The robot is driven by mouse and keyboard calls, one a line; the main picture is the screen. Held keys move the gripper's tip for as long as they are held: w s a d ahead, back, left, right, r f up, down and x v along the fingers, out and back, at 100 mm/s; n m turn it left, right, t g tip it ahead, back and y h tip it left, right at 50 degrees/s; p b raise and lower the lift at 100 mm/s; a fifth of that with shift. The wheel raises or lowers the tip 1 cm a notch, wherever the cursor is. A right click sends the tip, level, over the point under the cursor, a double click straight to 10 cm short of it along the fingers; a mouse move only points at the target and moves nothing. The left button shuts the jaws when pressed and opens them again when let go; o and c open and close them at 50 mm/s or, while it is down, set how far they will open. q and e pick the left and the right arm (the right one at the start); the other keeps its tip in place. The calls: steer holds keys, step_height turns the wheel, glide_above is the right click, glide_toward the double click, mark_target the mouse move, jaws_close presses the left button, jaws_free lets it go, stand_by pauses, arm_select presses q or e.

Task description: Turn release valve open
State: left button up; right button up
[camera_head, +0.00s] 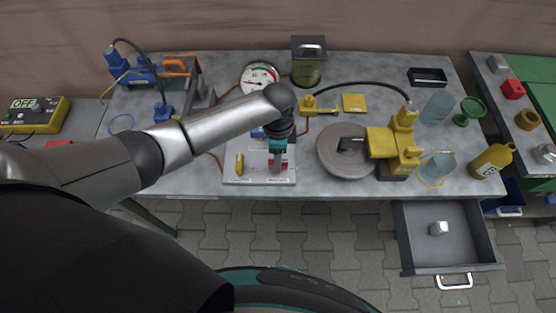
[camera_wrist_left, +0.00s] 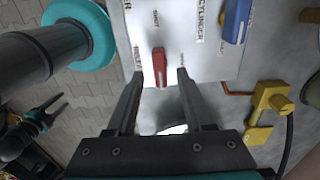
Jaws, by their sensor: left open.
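A white valve panel (camera_head: 236,175) lies on the workbench. It carries a yellow lever (camera_head: 240,164), a blue lever (camera_wrist_left: 236,20) and a red lever (camera_wrist_left: 159,66). Printed labels stand beside the levers; the one by the red lever is partly cut off, another reads SHUT. My left gripper (camera_head: 278,168) points down over the panel's near right part. In the left wrist view my left gripper (camera_wrist_left: 169,74) is open, with the red lever between its fingertips, closer to the left finger. I cannot tell whether they touch. My right gripper (camera_wrist_left: 45,112) appears small at the lower left there; its opening is unclear.
A gauge (camera_head: 259,77) stands behind the panel. A grey disc (camera_head: 343,150) and a yellow machine (camera_head: 396,142) with a black hose stand to the right. A drawer (camera_head: 446,235) is pulled out at the front right. Paved floor lies in front of the bench.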

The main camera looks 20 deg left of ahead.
arm_select(q)
steer(key=shift+f, duration=1.45)
jaws_close()
